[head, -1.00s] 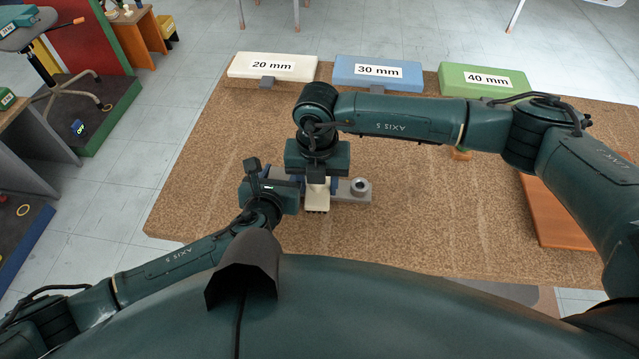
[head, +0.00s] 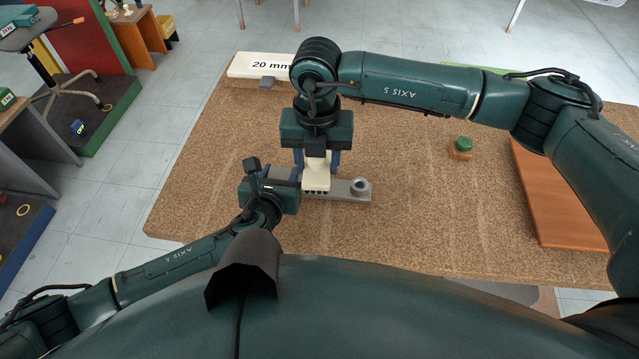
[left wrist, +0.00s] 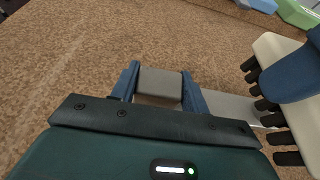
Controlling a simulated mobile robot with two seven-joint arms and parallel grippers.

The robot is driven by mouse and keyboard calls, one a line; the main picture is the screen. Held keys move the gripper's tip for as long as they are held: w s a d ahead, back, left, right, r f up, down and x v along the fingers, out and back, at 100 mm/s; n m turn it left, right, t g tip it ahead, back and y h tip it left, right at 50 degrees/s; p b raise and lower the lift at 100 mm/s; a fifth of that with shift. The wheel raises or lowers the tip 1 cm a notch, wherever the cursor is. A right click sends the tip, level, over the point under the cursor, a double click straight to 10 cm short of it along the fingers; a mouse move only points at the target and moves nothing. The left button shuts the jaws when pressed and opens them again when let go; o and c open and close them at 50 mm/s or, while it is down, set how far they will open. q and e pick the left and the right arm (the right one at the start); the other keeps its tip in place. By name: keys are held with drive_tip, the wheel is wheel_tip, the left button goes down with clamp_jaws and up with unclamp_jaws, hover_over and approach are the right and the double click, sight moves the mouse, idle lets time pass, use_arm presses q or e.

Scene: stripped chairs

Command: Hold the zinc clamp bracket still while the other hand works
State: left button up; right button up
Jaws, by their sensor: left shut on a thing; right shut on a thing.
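The zinc clamp bracket (head: 345,190) is a flat grey bar on the cork-topped table, with a round collar at its right end. My left gripper (left wrist: 160,80) is shut on the bracket's raised grey end block; the bar (left wrist: 228,106) runs on to the right in the left wrist view. In the head view my left gripper's fingertips are largely hidden. My right gripper (head: 318,162) is shut on a cream block (head: 316,178) with several dark pegs below. This block (left wrist: 276,52) shows at the right in the left wrist view, and appears above the bar; contact is unclear.
A white 20 mm block (head: 255,66) stands at the table's (head: 220,140) back edge. A small green-topped piece (head: 463,144) and an orange board (head: 560,200) lie to the right. The front middle is clear.

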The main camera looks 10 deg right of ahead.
use_arm(q)
drive_tip(key=o, duration=1.2)
drive_tip(key=v, duration=1.2)
